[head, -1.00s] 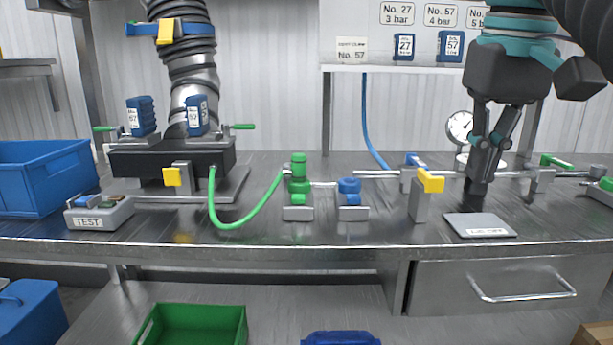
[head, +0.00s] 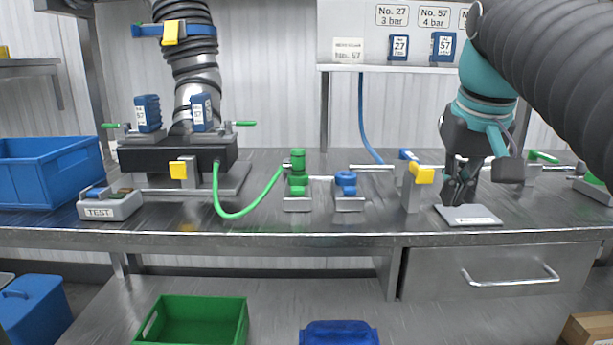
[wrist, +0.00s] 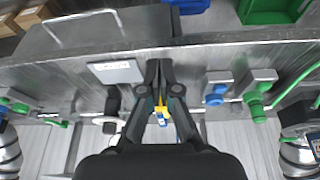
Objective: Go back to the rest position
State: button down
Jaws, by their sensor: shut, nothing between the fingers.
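My gripper (head: 456,196) is at the right part of the steel bench, just behind a small grey plate (head: 468,215) with a label. It also shows in the wrist view (wrist: 159,66), with its two dark fingers together and nothing between them. The plate lies beside the fingers in the wrist view (wrist: 115,72). The yellow-handled valve (head: 423,175) stands just left of the gripper in the head view. Whether the fingertips touch anything is unclear. My dark ribbed arm fills the upper right.
A green valve (head: 298,180) and a blue valve (head: 347,186) stand mid-bench. A ribbed column with a black base (head: 178,155), a TEST box (head: 110,207) and a blue bin (head: 45,175) are at left. A drawer handle (head: 512,278) sticks out below. The bench's front strip is mostly clear.

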jog(key=s+a+f, duration=0.1)
jog(key=s+f, duration=0.3)
jog(key=f, duration=0.4)
jog(key=s+a+f+t, duration=0.1)
jog(key=s+f, duration=0.3)
jog(key=f, duration=0.5)
jog(key=s+a+f, duration=0.3)
jog(key=s+f, duration=0.1)
jog(key=f, duration=0.4)
jog(key=shift+f+n+t, duration=0.3)
jog(key=shift+f+n, duration=0.05)
jog(key=shift+n, duration=0.05)
